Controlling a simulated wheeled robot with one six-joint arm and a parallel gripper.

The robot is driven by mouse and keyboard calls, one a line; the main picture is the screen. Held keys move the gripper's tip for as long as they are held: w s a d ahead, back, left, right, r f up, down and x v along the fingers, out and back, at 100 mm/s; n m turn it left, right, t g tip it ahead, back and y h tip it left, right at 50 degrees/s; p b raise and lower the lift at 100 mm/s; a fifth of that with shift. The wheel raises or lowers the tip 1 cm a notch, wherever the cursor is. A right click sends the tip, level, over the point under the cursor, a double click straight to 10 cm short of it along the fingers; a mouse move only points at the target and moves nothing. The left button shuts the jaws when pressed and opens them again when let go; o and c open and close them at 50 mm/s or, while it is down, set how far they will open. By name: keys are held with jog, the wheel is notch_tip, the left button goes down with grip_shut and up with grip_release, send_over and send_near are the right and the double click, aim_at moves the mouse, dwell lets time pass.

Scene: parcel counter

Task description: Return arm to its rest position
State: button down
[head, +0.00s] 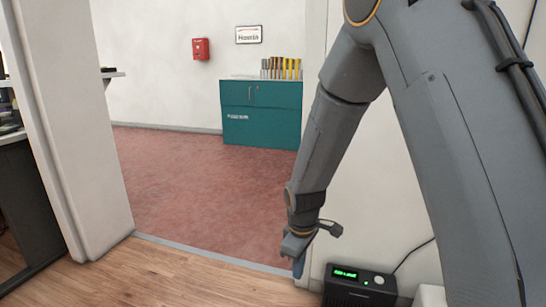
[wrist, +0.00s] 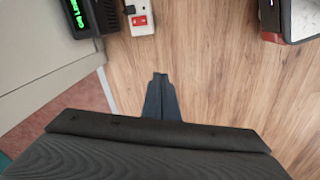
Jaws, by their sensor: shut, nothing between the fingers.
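My arm reaches down across the right side of the head view. My gripper (head: 299,268) hangs low at its end, pointing down, in front of a pale wall and left of a black device. In the wrist view my gripper (wrist: 160,76) shows its dark fingers pressed together with nothing between them. Wood floor lies below them, and no object touches the fingertips there.
The black device (head: 360,284) with a green display stands close right of my gripper; it also shows in the wrist view (wrist: 85,14). A white power strip (wrist: 139,17) lies beside it. A doorway opens left onto red floor (head: 190,185) and a teal cabinet (head: 261,130).

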jog(key=s+a+r+m, duration=0.25)
jog(key=s+r, duration=0.25)
jog(key=s, duration=0.4)
jog(key=s+a+r+m+g+y, duration=0.1)
jog(key=s+a+r, duration=0.2)
jog(key=s+r, duration=0.45)
jog(key=s+a+r+m, duration=0.2)
jog(key=s+a+r, duration=0.1)
jog(key=s, duration=0.8)
jog(key=d+r+m+p, duration=0.3)
jog(key=d+r+p, duration=0.7)
jog(key=r+p, duration=0.3)
jog(key=s+d+r+m+h+p, duration=0.1)
jog(key=d+r+m+p, duration=0.2)
jog(key=d+r+p, duration=0.7)
notch_tip(320, 180, up, 4)
jog(key=p, duration=0.9)
jog(key=shift+d, duration=0.25)
jog(key=shift+f, duration=0.1)
